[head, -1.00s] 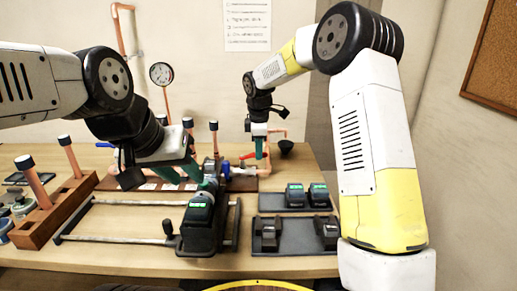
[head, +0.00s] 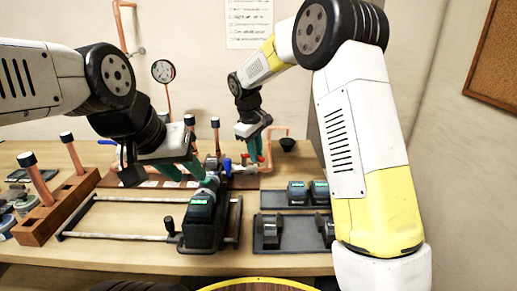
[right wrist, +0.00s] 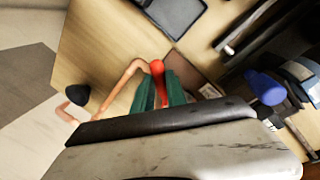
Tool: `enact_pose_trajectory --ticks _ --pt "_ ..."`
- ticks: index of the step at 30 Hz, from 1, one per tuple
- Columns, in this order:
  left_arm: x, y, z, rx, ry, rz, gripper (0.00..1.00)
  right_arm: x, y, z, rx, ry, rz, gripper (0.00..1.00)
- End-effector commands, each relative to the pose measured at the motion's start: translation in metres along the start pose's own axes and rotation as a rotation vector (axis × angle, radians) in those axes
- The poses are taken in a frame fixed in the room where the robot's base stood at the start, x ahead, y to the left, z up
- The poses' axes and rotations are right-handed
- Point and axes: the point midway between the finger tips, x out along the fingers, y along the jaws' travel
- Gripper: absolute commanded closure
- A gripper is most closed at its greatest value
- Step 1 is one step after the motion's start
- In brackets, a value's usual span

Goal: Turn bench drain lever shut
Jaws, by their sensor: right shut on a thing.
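The red drain lever (right wrist: 157,68) is between the green fingers of my right gripper (right wrist: 159,90) in the right wrist view. My right gripper (head: 253,154) is shut on it beside the copper pipework at the back of the bench. In the head view only small red parts (head: 261,158) show by the fingertips, and the rest is hidden. I cannot tell the lever's exact angle.
A copper pipe (head: 274,129) bends over near a black funnel (head: 287,144). Dark trays with tools (head: 281,244) lie at the right front. A wooden rack (head: 55,214) with copper tubes stands left.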

Motion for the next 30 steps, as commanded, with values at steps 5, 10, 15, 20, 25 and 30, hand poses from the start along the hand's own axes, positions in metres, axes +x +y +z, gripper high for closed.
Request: enact_pose_trajectory --ticks 5,10,15,20,25,30 --pt "0.000 0.000 0.000 0.000 0.000 0.000 0.64 -0.003 -0.009 -0.003 0.161 -0.030 0.003 1.00" --pt "0.000 0.000 0.000 0.000 0.000 0.000 0.64 -0.005 -0.018 -0.006 0.320 -0.062 0.001 1.00" --pt "0.000 0.000 0.000 0.000 0.000 0.000 0.64 -0.006 -0.026 -0.011 0.478 -0.092 0.001 1.00" --pt "0.000 0.000 0.000 0.000 0.000 0.000 0.64 -0.008 -0.032 -0.016 0.620 -0.119 0.001 1.00" --pt "0.000 0.000 0.000 0.000 0.000 0.000 0.64 -0.009 -0.037 -0.021 0.750 -0.145 0.001 1.00" --pt "0.000 0.000 0.000 0.000 0.000 0.000 0.64 -0.009 -0.041 -0.026 0.846 -0.164 0.000 1.00"
